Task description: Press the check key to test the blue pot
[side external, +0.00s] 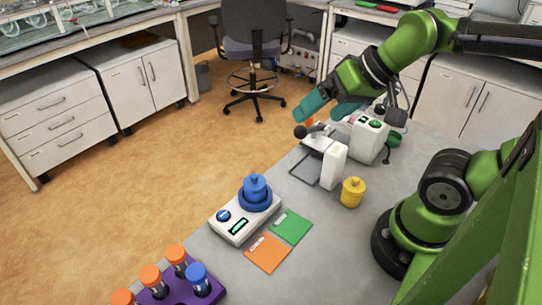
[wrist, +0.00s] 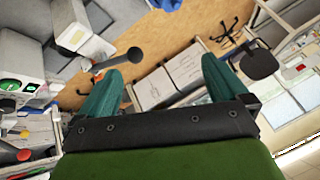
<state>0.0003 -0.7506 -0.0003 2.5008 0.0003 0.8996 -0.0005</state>
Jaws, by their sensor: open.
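The blue pot (side external: 255,190) stands upright in a blue holder on a white tester (side external: 247,229) at the near middle of the bench. The tester has a round blue key (side external: 223,215) and a lit green display (side external: 238,226). I cannot read the key's label. My gripper (side external: 305,112) is open, with teal fingers, high over the far bench edge, well apart from the pot and tester. In the wrist view my gripper (wrist: 165,75) has its fingers spread with nothing between them. The pot and tester are not clearly seen there.
A yellow pot (side external: 352,192), green card (side external: 291,226) and orange card (side external: 268,253) lie nearer. A purple rack (side external: 176,292) of capped tubes is at front left.

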